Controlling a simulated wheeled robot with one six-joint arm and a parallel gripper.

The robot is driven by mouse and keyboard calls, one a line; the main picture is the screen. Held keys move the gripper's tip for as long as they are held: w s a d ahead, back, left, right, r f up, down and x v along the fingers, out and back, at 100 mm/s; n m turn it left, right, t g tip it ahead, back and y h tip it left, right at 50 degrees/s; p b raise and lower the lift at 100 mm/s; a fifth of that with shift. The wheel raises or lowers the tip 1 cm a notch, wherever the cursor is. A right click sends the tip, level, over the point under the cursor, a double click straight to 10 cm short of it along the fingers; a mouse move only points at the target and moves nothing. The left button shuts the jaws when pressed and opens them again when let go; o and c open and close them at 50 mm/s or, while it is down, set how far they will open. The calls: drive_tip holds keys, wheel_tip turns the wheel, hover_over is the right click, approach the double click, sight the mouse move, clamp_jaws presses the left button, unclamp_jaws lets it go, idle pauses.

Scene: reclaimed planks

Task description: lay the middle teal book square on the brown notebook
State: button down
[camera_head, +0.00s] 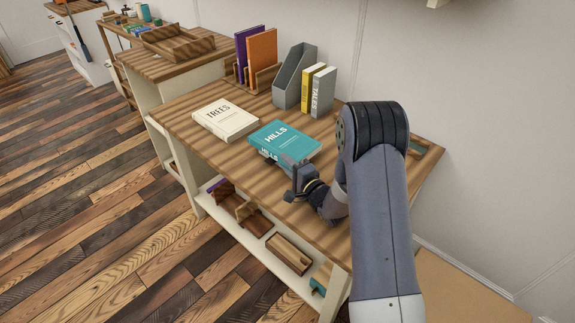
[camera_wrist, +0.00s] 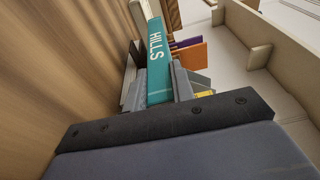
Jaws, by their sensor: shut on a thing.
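The teal book titled HILLS (camera_head: 287,137) lies flat, cover up, at the middle of the wooden desk. In the wrist view its teal spine (camera_wrist: 157,55) runs between my two fingers. My gripper (camera_head: 289,163) is shut on the spine side of this book, at its near edge. I cannot tell whether the book touches the desk or is slightly raised. I cannot make out a brown notebook; my arm hides part of the desk's right side.
A cream book titled TREES (camera_head: 226,119) lies left of the teal book. Behind stand a grey file holder (camera_head: 294,80), yellow and grey books (camera_head: 322,92), and orange (camera_head: 262,58) and purple books. The desk's front left (camera_head: 190,145) is bare. Wooden trays sit on the shelf below.

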drive_tip(key=c, duration=1.2)
unclamp_jaws()
drive_tip(key=shift+s+f, duration=0.1)
drive_tip(key=shift+f, duration=0.15)
drive_tip(key=shift+r+p, duration=0.4)
drive_tip(key=shift+p, duration=0.1)
drive_tip(key=v, duration=1.1)
drive_tip(key=shift+s+d+r+b, duration=0.3)
drive_tip(key=shift+b, duration=0.1)
drive_tip(key=shift+o, duration=0.3)
drive_tip(key=o, duration=1.1)
drive_tip(key=shift+o, duration=0.2)
